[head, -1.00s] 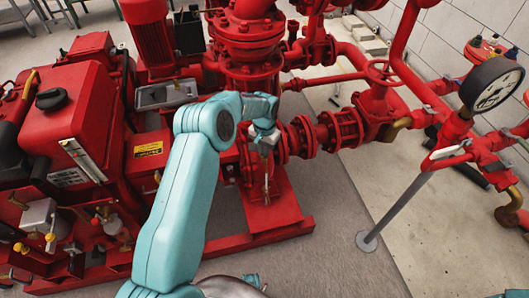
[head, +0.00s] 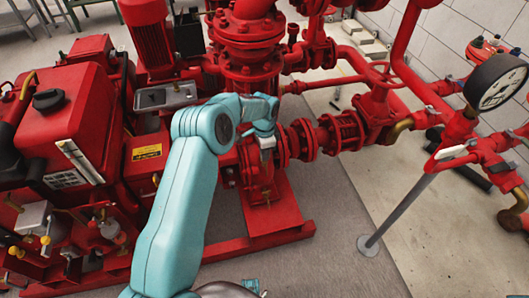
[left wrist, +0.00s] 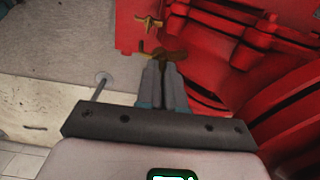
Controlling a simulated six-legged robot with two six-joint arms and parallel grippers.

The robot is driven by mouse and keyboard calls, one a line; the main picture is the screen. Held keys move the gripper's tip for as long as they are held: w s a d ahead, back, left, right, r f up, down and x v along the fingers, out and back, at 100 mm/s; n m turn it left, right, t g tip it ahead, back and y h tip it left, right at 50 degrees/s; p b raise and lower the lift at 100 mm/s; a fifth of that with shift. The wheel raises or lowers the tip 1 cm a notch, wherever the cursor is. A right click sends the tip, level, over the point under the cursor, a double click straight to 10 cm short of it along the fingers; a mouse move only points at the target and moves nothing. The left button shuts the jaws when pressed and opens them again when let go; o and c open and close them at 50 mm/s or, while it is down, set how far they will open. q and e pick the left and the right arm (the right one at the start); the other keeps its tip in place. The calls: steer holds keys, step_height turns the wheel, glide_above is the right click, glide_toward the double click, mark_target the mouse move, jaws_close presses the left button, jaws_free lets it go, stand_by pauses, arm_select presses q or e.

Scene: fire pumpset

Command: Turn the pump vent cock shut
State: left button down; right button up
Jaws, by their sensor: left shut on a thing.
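My left gripper (head: 267,158) is at the red pump casing (head: 258,182), in front of its lower body; its fingers barely show in the head view. In the left wrist view its two fingers (left wrist: 163,72) are close together on a brass cock (left wrist: 172,57), with brass showing on both sides of the tips. I take this to be the pump vent cock; the angle of its handle is hard to read. A second small brass fitting (left wrist: 150,22) is just beyond it, apart from the fingers. My right gripper is not in view.
The red engine block (head: 68,125) stands at the left. A grey post (head: 405,210) stands on the floor. Bare floor lies in front of the skid's right end.

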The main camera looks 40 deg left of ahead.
arm_select(q)
steer(key=shift+m, duration=0.3)
steer(key=c, duration=1.3)
jaws_free()
steer(key=shift+o, duration=0.2)
steer(key=shift+r, duration=0.1)
step_height(320, 180, up, 16)
steer(key=p, duration=0.3)
